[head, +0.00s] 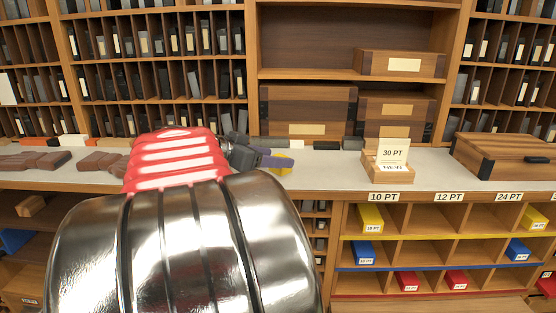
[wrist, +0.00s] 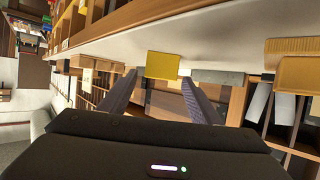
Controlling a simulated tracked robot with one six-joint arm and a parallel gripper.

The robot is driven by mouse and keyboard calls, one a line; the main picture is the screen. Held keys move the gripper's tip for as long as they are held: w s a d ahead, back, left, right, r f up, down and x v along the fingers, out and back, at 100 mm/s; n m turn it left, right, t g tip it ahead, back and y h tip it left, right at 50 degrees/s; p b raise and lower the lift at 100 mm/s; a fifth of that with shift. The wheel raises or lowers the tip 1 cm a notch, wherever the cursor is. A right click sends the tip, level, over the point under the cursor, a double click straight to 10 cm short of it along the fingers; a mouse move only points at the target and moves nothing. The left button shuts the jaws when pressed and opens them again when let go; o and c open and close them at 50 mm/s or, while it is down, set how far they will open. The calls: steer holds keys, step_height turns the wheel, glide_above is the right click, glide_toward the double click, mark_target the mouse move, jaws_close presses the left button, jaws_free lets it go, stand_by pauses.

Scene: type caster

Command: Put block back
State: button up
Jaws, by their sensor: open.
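A yellow block (head: 284,163) lies on the grey counter (head: 325,172), partly hidden behind my gripper (head: 264,158) in the head view. In the wrist view the yellow block (wrist: 162,65) shows at the counter's edge, between and just beyond the fingertips of my gripper (wrist: 159,78). The jaws are open, with a finger to either side of the block. I cannot tell whether they touch it. Under the counter is a labelled rack (head: 440,237) with yellow, blue and red rows. Its 10 PT column holds another yellow block (head: 370,217) above a blue block (head: 365,252).
A wooden stand (head: 388,172) with a 30 PT card (head: 393,155) stands right of my gripper. A wooden box (head: 505,155) sits farther right. Brown blocks (head: 35,160) lie at the left. Shelves rise behind. The counter between gripper and stand looks clear.

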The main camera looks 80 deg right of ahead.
steer(key=v, duration=0.9)
steer(key=shift+w+a, duration=0.1)
stand_by(0.6)
